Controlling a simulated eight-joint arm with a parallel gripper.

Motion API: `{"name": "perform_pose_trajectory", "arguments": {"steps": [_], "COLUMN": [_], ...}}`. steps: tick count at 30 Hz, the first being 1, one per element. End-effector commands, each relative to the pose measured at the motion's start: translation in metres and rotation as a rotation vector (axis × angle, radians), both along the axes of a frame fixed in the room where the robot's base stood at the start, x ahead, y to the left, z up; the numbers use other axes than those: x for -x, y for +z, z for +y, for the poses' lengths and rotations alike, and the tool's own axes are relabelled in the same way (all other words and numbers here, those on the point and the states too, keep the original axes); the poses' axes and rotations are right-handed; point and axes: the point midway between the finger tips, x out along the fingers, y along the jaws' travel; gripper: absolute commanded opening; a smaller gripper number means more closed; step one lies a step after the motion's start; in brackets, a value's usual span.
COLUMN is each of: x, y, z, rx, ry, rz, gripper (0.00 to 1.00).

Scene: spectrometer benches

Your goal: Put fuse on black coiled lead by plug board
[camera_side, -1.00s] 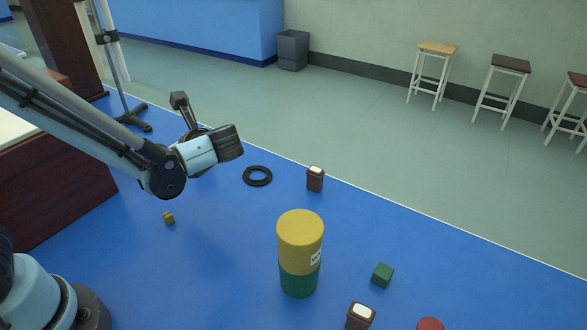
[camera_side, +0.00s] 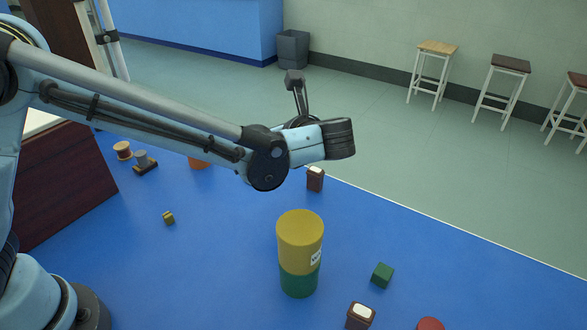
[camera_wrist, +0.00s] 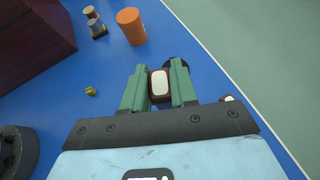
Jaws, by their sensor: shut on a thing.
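In the wrist view my gripper (camera_wrist: 158,70) is shut on a small brown block with a white top, which I take to be the fuse (camera_wrist: 159,84). The block sits between the two green fingers. Part of a round black thing, the black coiled lead (camera_wrist: 176,61), shows just beyond the right fingertip; the fingers cover the rest. In the side view my arm hides the fingers, the held block and the lead. I cannot make out which thing is the plug board.
A similar brown block (camera_side: 316,179) stands near the mat's far edge, another (camera_side: 360,315) at the front. A yellow-and-green cylinder (camera_side: 300,255), green cube (camera_side: 382,275), small yellow block (camera_side: 168,217) and orange cylinder (camera_wrist: 131,26) stand on the blue mat (camera_side: 220,270).

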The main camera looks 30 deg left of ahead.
Motion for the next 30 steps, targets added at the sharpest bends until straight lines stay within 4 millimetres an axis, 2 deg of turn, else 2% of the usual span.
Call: {"name": "perform_pose_trajectory", "arguments": {"steps": [16, 23, 30], "x": [-0.053, -0.061, -0.061], "y": [-0.06, -0.072, -0.102], "z": [0.085, 0.096, 0.095], "rx": [-0.001, -0.001, -0.001], "ry": [0.0, -0.004, -0.004], "rz": [0.0, 0.0, 0.0], "gripper": [0.0, 0.0, 0.0]}}
